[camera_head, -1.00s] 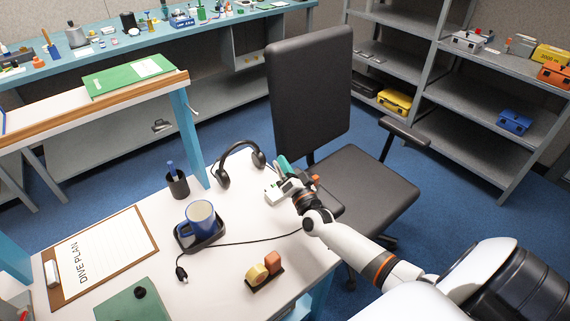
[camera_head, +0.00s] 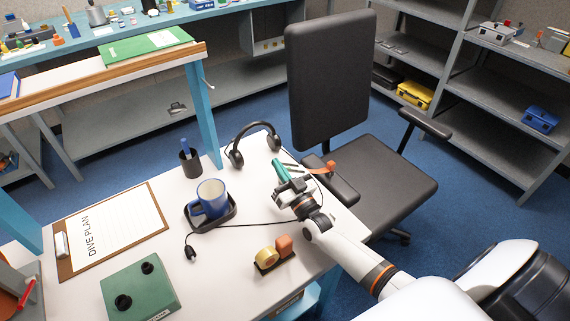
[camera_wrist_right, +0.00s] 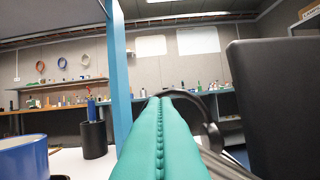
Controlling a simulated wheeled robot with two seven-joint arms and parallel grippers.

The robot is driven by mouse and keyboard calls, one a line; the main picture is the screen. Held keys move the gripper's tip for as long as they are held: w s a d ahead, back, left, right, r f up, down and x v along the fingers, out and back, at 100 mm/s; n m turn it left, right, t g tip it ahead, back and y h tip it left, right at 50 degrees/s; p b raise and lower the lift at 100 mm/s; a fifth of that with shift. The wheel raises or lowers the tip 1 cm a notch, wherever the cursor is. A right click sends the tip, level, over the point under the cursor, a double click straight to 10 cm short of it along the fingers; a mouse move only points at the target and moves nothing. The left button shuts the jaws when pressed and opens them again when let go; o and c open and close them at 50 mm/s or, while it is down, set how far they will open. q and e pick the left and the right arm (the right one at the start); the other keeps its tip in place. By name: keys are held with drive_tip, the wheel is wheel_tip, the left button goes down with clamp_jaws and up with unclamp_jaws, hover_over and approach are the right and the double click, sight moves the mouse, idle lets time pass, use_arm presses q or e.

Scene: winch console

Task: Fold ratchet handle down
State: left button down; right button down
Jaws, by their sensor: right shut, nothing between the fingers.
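My right gripper (camera_head: 278,164) is over the right part of the white desk, near its edge by the chair. Its teal fingers are shut with nothing between them; they fill the middle of the right wrist view (camera_wrist_right: 172,95), pressed together along a ridged seam. A small orange lever-like piece (camera_head: 325,167) shows just right of the fingers, by the chair's armrest. I cannot tell for sure whether it is the ratchet handle, nor whether the gripper touches it. My gripper and wrist hide what lies under them. My left gripper is not in view.
Headphones (camera_head: 255,139), a pen cup (camera_head: 190,162) and a blue mug (camera_head: 210,198) on a dark tray stand left of the gripper. A black cable crosses the desk. A yellow-and-orange item (camera_head: 273,252), green box (camera_head: 140,288) and clipboard (camera_head: 112,230) lie nearer. A black chair (camera_head: 365,185) adjoins the desk.

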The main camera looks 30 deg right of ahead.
drive_tip(key=shift+a+f+n+y+b, duration=0.4)
drive_tip(key=shift+f+n, duration=0.2)
drive_tip(key=shift+n, duration=0.4)
drive_tip(key=shift+a, duration=0.1)
drive_tip(key=shift+r, duration=0.1)
